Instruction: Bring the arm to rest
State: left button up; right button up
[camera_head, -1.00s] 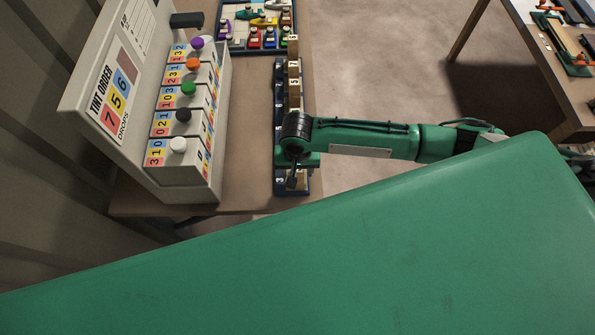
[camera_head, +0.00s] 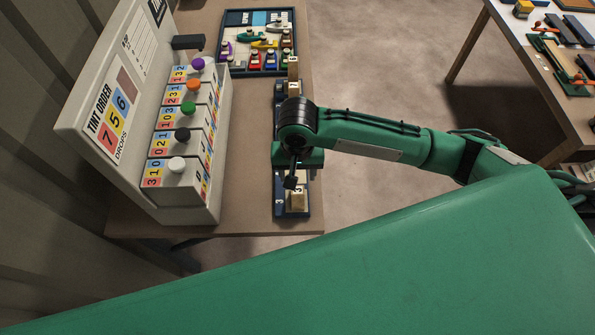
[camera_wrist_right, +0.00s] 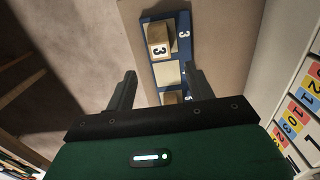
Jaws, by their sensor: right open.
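My right arm comes in from the right in the head view, over a narrow blue rack (camera_head: 305,212) on the brown table. A wooden block marked 3 (camera_wrist_right: 159,42) sits on the rack beyond the fingers. Another block (camera_wrist_right: 172,97) shows partly, behind the gripper body. My left gripper is not in view.
A tray of small coloured boat-like pieces (camera_head: 236,65) lies behind. A second table (camera_head: 561,112) stands far right. Open floor (camera_head: 385,60) lies between the tables.

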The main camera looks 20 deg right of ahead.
dwell(0.4)
jog(key=shift+s+a+f, duration=0.1)
jog(key=shift+s+a, duration=0.1)
jog(key=shift+a, duration=0.05)
jog(key=s+a+n+t+y, duration=0.1)
jog(key=s+a+n+y, duration=0.2)
jog(key=s+a, duration=0.15)
jog(key=s+d+f+n+t+h, duration=0.1)
jog(key=s+d, duration=0.5)
jog(key=d, duration=0.2)
jog(key=s+d+f+n+t+h, duration=0.1)
jog(key=s+d+f+h, duration=0.1)
jog(key=s+d, duration=0.45)
notch_tip(320, 180, down, 32)
jog(key=s+d+f+g, duration=0.1)
jog(key=s+d+f, duration=0.1)
jog(key=s+f, duration=0.7)
jog(key=s+d+f+g, duration=0.1)
jog(key=s+d+f, duration=0.1)
jog(key=s+f, duration=0.7)
jog(key=shift+d+f+n+b, duration=0.15)
jog(key=shift+f+n+b, duration=0.15)
jog(key=shift+f, duration=0.25)
